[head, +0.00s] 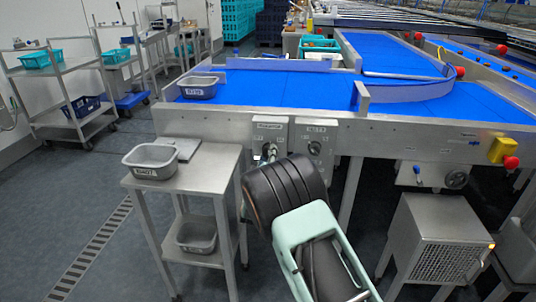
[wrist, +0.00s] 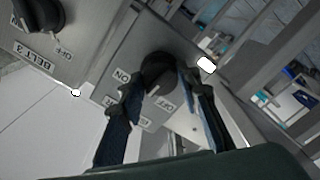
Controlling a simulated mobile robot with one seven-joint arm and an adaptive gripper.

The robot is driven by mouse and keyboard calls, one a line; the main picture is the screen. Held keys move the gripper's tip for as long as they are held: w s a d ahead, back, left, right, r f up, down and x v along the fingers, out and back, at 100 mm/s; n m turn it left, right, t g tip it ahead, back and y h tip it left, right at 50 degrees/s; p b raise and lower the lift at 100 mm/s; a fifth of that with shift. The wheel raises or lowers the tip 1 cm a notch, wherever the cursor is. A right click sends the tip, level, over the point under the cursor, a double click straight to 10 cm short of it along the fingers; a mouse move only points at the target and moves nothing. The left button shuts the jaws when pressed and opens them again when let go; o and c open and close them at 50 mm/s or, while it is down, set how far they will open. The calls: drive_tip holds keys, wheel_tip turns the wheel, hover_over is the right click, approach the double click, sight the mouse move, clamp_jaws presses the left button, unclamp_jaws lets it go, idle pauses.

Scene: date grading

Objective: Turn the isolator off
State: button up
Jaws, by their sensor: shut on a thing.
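The isolator is a grey box (head: 270,128) on the front of the conveyor frame, with a black rotary knob. In the wrist view the black knob (wrist: 157,68) sits between white ON and OFF labels; which one it points at I cannot tell. My gripper (wrist: 160,86) has one dark finger on each side of the knob and is shut on it. In the head view my gripper (head: 266,156) reaches up to the box from below, and my arm partly hides the contact.
A second switch box (head: 315,138) with a similar knob, marked BELT 3 in the wrist view (wrist: 40,14), is right beside the isolator. A steel table (head: 205,170) with a grey tub (head: 150,163) stands close on the left. A red-topped emergency stop (head: 509,162) is far right.

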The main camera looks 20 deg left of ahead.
drive_tip(key=n+p, duration=0.1)
drive_tip(key=n, duration=0.8)
drive_tip(key=shift+n+p, duration=0.35)
drive_tip(key=shift+n, duration=0.05)
drive_tip(key=shift+d+f, duration=0.1)
drive_tip(key=o, duration=1.2)
drive_tip(key=shift+c, duration=0.2)
drive_tip(key=shift+s, duration=0.6)
drive_tip(key=v, duration=1.1)
drive_tip(key=shift+w, duration=0.1)
